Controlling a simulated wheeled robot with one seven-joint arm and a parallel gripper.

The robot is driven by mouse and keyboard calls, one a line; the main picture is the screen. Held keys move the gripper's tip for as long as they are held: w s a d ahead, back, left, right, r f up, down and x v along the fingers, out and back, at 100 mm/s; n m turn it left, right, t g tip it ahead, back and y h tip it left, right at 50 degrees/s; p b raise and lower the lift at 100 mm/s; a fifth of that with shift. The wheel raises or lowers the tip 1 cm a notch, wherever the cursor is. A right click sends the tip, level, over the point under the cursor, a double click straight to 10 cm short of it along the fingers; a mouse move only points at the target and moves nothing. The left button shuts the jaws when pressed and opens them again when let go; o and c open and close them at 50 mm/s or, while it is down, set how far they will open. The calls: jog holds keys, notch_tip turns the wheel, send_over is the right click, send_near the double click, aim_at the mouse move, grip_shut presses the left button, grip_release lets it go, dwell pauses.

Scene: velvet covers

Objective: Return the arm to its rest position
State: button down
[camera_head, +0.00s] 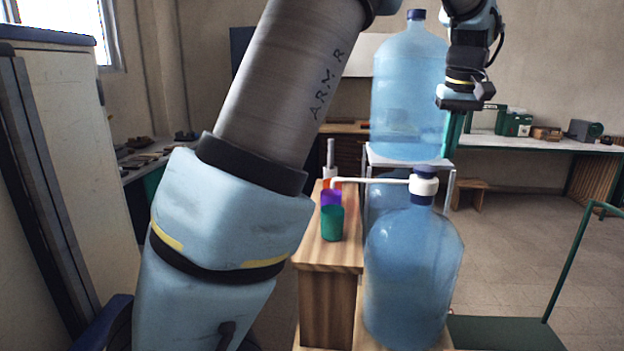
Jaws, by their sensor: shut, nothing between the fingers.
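My arm (290,80) rises from the lower left and bends over at the top of the picture. My gripper (462,103) hangs at the upper right, in front of the right side of the upper blue water jug (408,95). It is shut and holds nothing. I cannot tell how far it is from the jug.
A lower jug (410,270) with a white pump (424,184) stands beside a wooden stand (330,275). Purple (330,197) and green (332,224) cups stand on it. A green cart (505,333) is at right. A workbench (545,143) stands behind.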

jog(key=s+a+f+b, duration=0.1)
jog(key=s+a+f, duration=0.1)
jog(key=a+f, duration=0.85)
jog(key=s+a+f+b, duration=0.1)
jog(key=a+f, duration=0.4)
jog(key=a, duration=1.1)
jog(key=s+a+f, duration=0.5)
jog(key=s+a, duration=0.3)
jog(key=shift+s+a+f+g, duration=0.2)
jog(key=shift+s+f+g, duration=0.05)
jog(key=shift+f+g, duration=0.1)
